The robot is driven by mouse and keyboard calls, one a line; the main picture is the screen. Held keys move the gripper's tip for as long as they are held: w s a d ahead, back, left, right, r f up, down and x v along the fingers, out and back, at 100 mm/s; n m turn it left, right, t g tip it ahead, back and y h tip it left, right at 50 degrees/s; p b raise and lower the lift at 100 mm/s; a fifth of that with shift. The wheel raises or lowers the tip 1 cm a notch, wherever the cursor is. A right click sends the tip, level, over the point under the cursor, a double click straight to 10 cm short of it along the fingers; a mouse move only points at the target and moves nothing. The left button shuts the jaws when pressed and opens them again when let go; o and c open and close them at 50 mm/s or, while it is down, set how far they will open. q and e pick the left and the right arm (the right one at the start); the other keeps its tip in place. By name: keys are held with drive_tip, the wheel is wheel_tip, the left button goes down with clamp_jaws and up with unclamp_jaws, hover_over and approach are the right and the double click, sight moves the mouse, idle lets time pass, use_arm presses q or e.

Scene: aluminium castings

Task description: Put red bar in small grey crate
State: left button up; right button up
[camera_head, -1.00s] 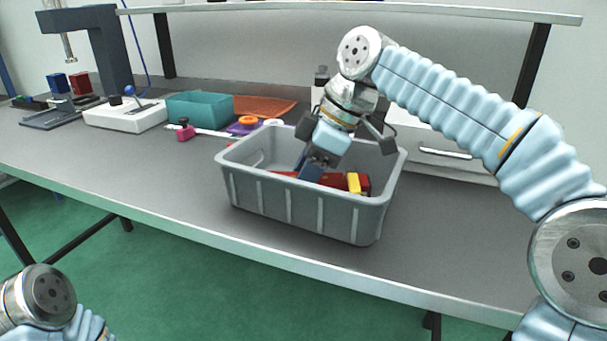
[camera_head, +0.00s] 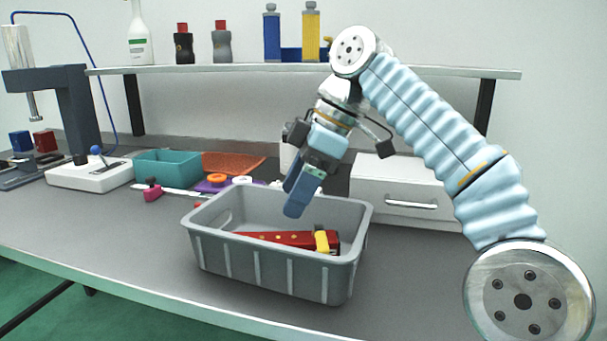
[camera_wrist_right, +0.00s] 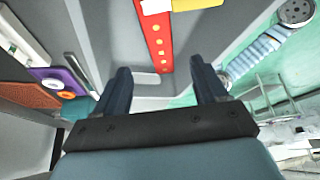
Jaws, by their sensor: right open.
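The red bar (camera_head: 285,238), with a row of small yellowish spots along it, lies inside the small grey crate (camera_head: 255,263). A yellow band or piece (camera_head: 321,240) sits at its right end. In the right wrist view the red bar (camera_wrist_right: 155,42) lies beyond my fingers, apart from them. My right gripper (camera_head: 300,198) is over the crate, above the bar; its two fingers (camera_wrist_right: 162,88) are spread with nothing between them. The bar's lower side is hidden by the crate's front wall. My left gripper is out of view.
A teal bin (camera_head: 168,168), an orange tray (camera_head: 232,162) and a purple part (camera_head: 212,184) stand left behind the crate. A white drawer unit (camera_head: 405,192) is behind right. A shelf (camera_head: 300,69) with bottles runs across the back. The table front-left is clear.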

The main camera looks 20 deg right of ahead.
drive_tip(key=shift+v, duration=1.45)
